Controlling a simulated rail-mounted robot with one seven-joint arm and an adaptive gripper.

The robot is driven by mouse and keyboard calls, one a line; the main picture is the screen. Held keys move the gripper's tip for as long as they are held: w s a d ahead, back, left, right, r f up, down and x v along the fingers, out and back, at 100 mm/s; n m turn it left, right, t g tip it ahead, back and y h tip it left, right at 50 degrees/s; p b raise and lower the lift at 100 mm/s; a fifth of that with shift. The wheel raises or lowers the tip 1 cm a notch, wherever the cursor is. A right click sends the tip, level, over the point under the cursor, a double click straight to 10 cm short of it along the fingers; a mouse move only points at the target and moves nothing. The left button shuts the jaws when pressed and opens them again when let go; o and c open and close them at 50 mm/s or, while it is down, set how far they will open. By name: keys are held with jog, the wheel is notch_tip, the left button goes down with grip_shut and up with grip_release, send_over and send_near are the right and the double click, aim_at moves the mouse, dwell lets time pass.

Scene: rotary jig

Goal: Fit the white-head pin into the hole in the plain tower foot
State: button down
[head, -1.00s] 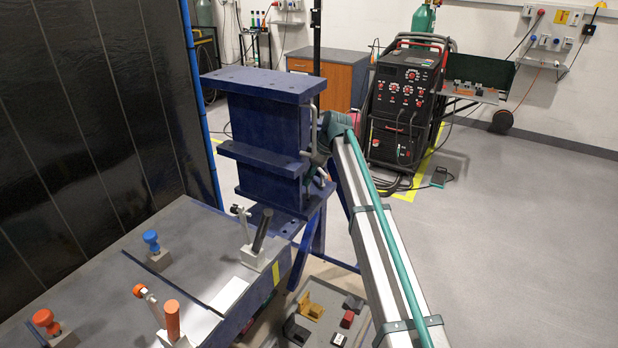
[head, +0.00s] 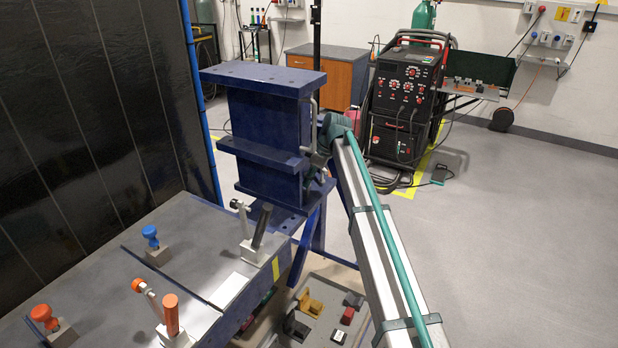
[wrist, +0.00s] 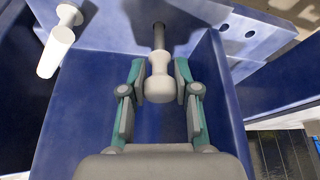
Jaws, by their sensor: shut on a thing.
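In the wrist view, the pin's white head (wrist: 160,86) sits between the two fingers of my gripper (wrist: 160,90), which is shut on it. The pin's dark shank (wrist: 158,36) points away from the gripper toward a pale-lit blue plate. I cannot tell whether its tip is inside a hole. In the head view, the blue tower (head: 265,115) stands at the centre, with its foot (head: 280,198) at the bottom. My gripper is hidden behind the tower there.
A white-handled part (wrist: 58,45) is at the upper left of the wrist view, beside blue walls. The bench (head: 90,290) carries orange-knobbed (head: 42,313) and blue-knobbed (head: 150,232) clamps, and a black-handled clamp (head: 262,226) near the tower foot. Open floor (head: 530,230) lies at the right.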

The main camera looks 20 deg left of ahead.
aim_at(309, 198)
jog(key=shift+f+b, duration=0.9)
jog(key=shift+f, duration=1.4)
jog(key=c, duration=0.8)
grip_release()
jog(key=shift+o, duration=0.2)
jog(key=v, duration=1.2)
